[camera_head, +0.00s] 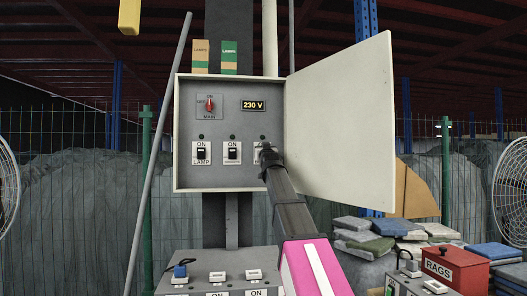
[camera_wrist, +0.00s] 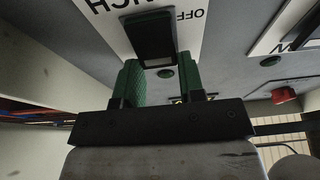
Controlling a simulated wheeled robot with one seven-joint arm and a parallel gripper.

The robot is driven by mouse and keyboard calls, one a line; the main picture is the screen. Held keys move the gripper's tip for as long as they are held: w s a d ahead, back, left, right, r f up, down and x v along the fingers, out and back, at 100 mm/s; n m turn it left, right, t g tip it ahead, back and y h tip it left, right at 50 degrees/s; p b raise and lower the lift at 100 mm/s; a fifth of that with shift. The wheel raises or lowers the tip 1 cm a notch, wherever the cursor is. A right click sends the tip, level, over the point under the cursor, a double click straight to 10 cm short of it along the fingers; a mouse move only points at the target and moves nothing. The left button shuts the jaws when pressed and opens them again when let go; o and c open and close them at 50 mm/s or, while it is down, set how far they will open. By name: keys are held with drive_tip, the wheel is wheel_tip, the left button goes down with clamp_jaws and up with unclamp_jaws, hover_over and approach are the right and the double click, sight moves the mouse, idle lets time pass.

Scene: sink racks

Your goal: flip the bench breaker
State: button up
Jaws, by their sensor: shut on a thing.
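The bench breaker (camera_wrist: 150,38) is a black toggle on a white plate, its label partly cut off and upside down in the wrist view. OFF shows beside the toggle. My gripper (camera_wrist: 158,75) has its green fingers shut on the toggle, one on each side. In the head view my gripper (camera_head: 267,154) covers most of the right-hand breaker in the lower row, so I cannot tell its position there. The plate (camera_head: 259,145) of this breaker shows at the edge of my gripper.
The grey panel box (camera_head: 179,150) has its door (camera_head: 340,115) open to the right. The lamp breaker (camera_head: 201,153) and a middle breaker (camera_head: 232,154) sit left of my gripper. Above are the red MAIN switch (camera_head: 209,104) and a lit 230 V display (camera_head: 253,105).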

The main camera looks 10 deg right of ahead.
drive_tip(key=o, duration=0.9)
drive_tip(key=shift+s, duration=0.1)
drive_tip(key=v, duration=1)
drive_tip(key=shift+s+f, duration=0.1)
drive_tip(key=shift+s, duration=0.2)
